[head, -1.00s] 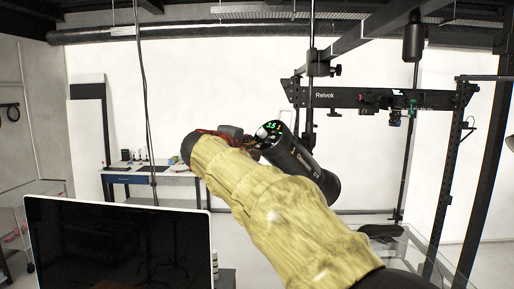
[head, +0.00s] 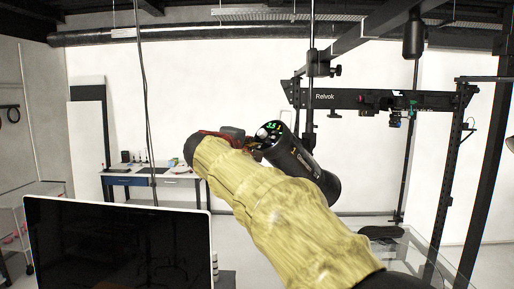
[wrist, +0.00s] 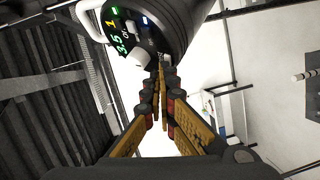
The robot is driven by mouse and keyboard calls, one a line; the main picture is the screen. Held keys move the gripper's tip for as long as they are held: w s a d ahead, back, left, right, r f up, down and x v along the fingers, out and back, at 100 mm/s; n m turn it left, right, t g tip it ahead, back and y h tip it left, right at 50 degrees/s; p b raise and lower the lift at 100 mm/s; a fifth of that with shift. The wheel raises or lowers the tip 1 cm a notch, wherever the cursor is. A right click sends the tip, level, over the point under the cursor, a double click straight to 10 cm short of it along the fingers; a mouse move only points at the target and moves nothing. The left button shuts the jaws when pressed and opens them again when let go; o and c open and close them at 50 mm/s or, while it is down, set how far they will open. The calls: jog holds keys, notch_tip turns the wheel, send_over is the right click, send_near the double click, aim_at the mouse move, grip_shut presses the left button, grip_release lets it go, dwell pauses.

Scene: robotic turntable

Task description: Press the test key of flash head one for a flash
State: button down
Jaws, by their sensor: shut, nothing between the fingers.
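The flash head (head: 305,168) is a black cylinder hanging tilted from the overhead rail, its round control panel (head: 272,134) facing my arm. In the wrist view the panel (wrist: 128,30) shows green digits "3.5", a yellow "1", a white knob (wrist: 142,57) and small lit marks in green and blue-white. My gripper (wrist: 161,70) is shut and empty, with its fingertips close to the panel's lower edge beside the knob. In the head view my gripper (head: 254,149) is partly hidden by my arm. I cannot tell whether the fingertips touch the panel, nor which mark is the test key.
A black rail rig (head: 350,98) stands behind the flash head. A black-screened monitor (head: 118,245) fills the lower left. A table with small items (head: 150,178) stands at the back left. A glass-topped table (head: 400,250) is at the lower right. A cable (head: 146,110) hangs left of my arm.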

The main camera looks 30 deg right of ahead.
jog(key=shift+a+r, duration=0.5)
jog(key=shift+a, duration=0.05)
dwell(0.4)
jog(key=a+r, duration=0.1)
jog(key=a+r+p, duration=0.1)
jog(key=a+r, duration=0.1)
jog(key=shift+s+a+r+p, duration=0.2)
jog(key=shift+s+a+p, duration=0.1)
jog(key=shift+a+p, duration=0.05)
dwell(0.7)
